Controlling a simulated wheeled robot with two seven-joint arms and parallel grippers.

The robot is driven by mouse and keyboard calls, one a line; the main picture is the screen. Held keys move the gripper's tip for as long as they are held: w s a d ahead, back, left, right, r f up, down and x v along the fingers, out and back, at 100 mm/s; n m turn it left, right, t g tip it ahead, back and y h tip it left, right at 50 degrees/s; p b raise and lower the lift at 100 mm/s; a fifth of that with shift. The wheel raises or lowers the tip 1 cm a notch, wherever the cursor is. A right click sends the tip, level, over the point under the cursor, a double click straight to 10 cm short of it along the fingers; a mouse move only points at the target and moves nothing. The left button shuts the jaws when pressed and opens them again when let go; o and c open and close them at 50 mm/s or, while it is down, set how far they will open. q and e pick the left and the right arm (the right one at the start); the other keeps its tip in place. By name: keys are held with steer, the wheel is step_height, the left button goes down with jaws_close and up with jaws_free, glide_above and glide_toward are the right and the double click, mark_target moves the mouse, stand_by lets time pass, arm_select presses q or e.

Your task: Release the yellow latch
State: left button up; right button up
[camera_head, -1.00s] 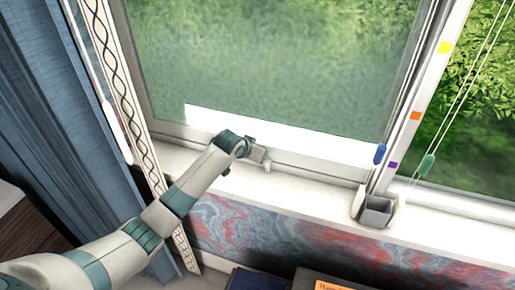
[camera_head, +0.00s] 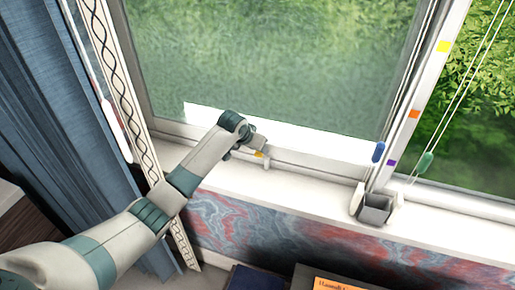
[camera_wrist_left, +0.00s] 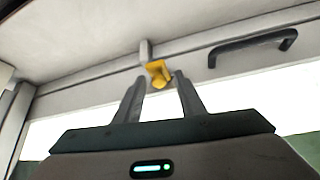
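The small yellow latch (camera_head: 259,154) sits on the bottom rail of the window frame in the head view, partly hidden by my left gripper. In the left wrist view the yellow latch (camera_wrist_left: 158,73) shows in the gap between my fingertips. My left gripper (camera_head: 256,147) is at the rail, right by the latch. Its two fingers are apart in the left wrist view (camera_wrist_left: 159,76), with the latch seen between their tips. I cannot tell whether either finger touches it. My right gripper is in neither view.
A dark handle (camera_wrist_left: 252,48) is on the rail in the wrist view. The white sill (camera_head: 300,185) is mostly clear. At right stand a grey box (camera_head: 375,213), a blue cord pull (camera_head: 378,152) and a green one (camera_head: 426,163). A blue curtain (camera_head: 60,110) hangs at left.

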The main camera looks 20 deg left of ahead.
arm_select(q)
steer(key=shift+s, duration=0.1)
steer(key=b+v, duration=0.5)
steer(key=v, duration=1.2)
stand_by(0.4)
